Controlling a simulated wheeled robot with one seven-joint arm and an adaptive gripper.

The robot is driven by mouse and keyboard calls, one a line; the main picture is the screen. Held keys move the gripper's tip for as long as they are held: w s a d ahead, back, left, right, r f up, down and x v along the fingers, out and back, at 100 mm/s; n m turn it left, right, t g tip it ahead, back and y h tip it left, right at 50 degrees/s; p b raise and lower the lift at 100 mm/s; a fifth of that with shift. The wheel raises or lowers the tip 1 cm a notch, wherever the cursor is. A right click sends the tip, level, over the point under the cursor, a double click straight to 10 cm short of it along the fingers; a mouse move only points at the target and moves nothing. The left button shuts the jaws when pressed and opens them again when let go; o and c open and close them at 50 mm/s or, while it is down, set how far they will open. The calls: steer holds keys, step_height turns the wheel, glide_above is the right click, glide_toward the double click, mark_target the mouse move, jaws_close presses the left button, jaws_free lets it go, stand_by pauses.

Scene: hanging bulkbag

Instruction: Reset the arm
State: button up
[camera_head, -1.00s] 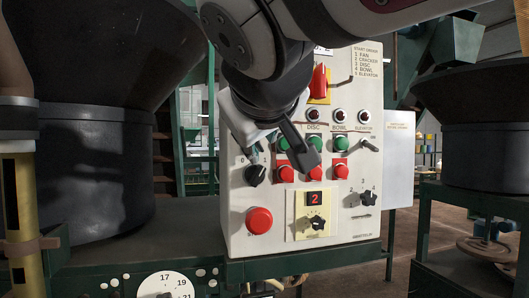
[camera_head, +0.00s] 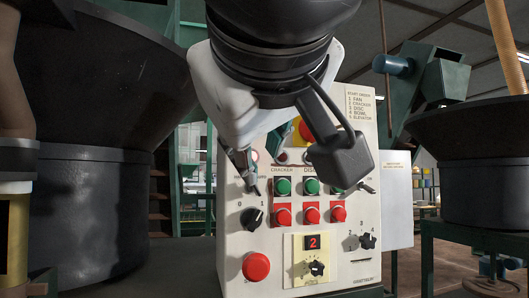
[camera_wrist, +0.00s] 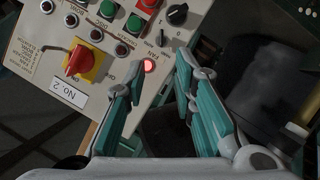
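My gripper (camera_wrist: 160,95) shows in the wrist view with its two teal-padded fingers spread apart and nothing between them. In the head view my arm and gripper (camera_head: 258,165) hang in front of the upper part of a cream control panel (camera_head: 232,285). They hide part of its upper half. In the wrist view the panel (camera_wrist: 35,25) lies beyond the fingers, with a lit red lamp (camera_wrist: 148,66) beside the left finger. I cannot tell whether the gripper touches the panel.
The panel has a red-and-yellow switch (camera_wrist: 79,61), green and red buttons, a black knob (camera_head: 252,219), a large red button (camera_head: 256,267) and a dial showing 2 (camera_head: 313,242). Large dark hoppers stand at left (camera_head: 85,200) and right (camera_head: 480,180).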

steer(key=s+d+f+m+g+h+p, duration=0.2)
steer(key=d+f+m+g+p, duration=0.3)
steer(key=d+f, duration=1.05)
steer(key=s+d+f+m+g, duration=0.1)
steer(key=s+d+f+g, duration=0.1)
steer(key=s+f, duration=0.2)
steer(key=s+d+f+m+g+y+p, duration=0.1)
steer(key=s+d+f+g, duration=0.1)
steer(key=s+f, duration=0.3)
step_height(320, 180, down, 4)
steer(key=shift+s+d+r+g, duration=0.15)
steer(key=shift+d+g, duration=0.1)
steer(key=shift+g, duration=0.25)
